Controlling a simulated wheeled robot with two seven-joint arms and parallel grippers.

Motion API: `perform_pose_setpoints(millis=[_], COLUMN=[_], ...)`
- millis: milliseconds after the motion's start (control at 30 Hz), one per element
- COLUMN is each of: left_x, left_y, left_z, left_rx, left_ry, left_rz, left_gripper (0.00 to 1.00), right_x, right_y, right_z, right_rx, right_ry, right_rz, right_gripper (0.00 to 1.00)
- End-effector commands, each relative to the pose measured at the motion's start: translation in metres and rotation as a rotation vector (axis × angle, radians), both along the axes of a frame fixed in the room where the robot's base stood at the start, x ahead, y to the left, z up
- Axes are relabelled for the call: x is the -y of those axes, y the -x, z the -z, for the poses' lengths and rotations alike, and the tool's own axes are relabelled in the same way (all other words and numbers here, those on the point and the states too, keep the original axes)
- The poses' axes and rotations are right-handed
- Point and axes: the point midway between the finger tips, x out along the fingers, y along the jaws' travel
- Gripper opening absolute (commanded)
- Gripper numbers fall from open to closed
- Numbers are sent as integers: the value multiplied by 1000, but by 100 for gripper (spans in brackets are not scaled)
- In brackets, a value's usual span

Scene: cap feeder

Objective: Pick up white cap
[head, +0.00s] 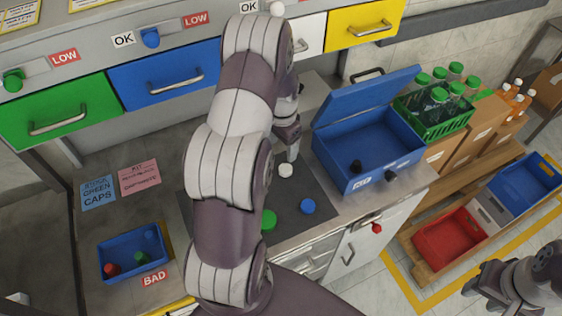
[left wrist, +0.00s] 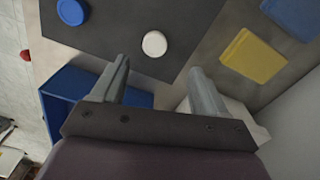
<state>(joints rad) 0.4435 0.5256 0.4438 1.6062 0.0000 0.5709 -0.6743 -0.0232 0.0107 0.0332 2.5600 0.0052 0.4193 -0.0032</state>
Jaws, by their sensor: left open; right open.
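The white cap (head: 286,170) lies on the dark mat (head: 318,190) on the counter, and it also shows in the left wrist view (left wrist: 154,44). My left gripper (head: 292,152) is just above and behind the cap in the head view. In the left wrist view its two fingers (left wrist: 160,68) are apart with nothing between them, and the cap lies beyond their tips, clear of both. My right gripper (head: 487,290) is open at the lower right, far from the cap.
A blue cap (head: 308,206) and a green cap (head: 268,221) lie on the mat. An open blue box (head: 368,172) stands right of the mat. A blue bin (head: 118,242) with caps stands at left. Drawers line the back. My left arm hides part of the counter.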

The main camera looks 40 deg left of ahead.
Motion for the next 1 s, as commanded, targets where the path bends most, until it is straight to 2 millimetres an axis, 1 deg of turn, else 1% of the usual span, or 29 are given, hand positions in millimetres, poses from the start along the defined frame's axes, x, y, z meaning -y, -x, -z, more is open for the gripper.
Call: perform_pose_setpoints(millis=[33, 100, 233, 333, 433, 500, 600, 767, 800, 867, 900, 967, 1000], left_x=[1, 1, 2, 4, 7, 7, 6, 6, 6, 6, 6, 6, 6], left_y=[1, 0, -1, 0, 0, -1, -1, -1, -1, -1, -1, -1, -1], left_z=[10, 25, 41, 53, 72, 86, 94, 95, 95, 95, 95, 95, 95], left_rx=[-4, -2, 1, 0, -1, 1, 3, 5, 5, 5, 5, 5, 5], left_ry=[2, 1, -1, 0, 0, -1, -1, -2, -2, -2, -2, -2, -2], left_rz=[1, 1, 1, 1, 1, 0, 0, 0, 0, 0, 0, 0, 0], left_gripper=[74, 74, 74, 74, 74, 74, 74, 74, 70, 51, 38, 18, 14], right_x=[0, 0, 0, 0, 0, 0, 0, 0, 0, 0, 0, 0, 0], right_y=[0, 0, 0, 0, 0, 0, 0, 0, 0, 0, 0, 0, 0], right_z=[-4, -7, -9, -19, -30, -29, -30, -29, -29, -29, -29, -29, -29], right_rx=[0, -1, 0, 0, 0, 0, 0, 0, 0, 0, 0, 0, 0], right_ry=[0, 0, 0, 0, 0, 0, 0, 0, 0, 0, 0, 0, 0], right_rz=[0, 0, 0, 0, 0, 0, 0, 0, 0, 0, 0, 0, 0], right_gripper=[43, 43, 43, 43, 43, 43, 43, 43, 43, 43, 43, 43, 43])
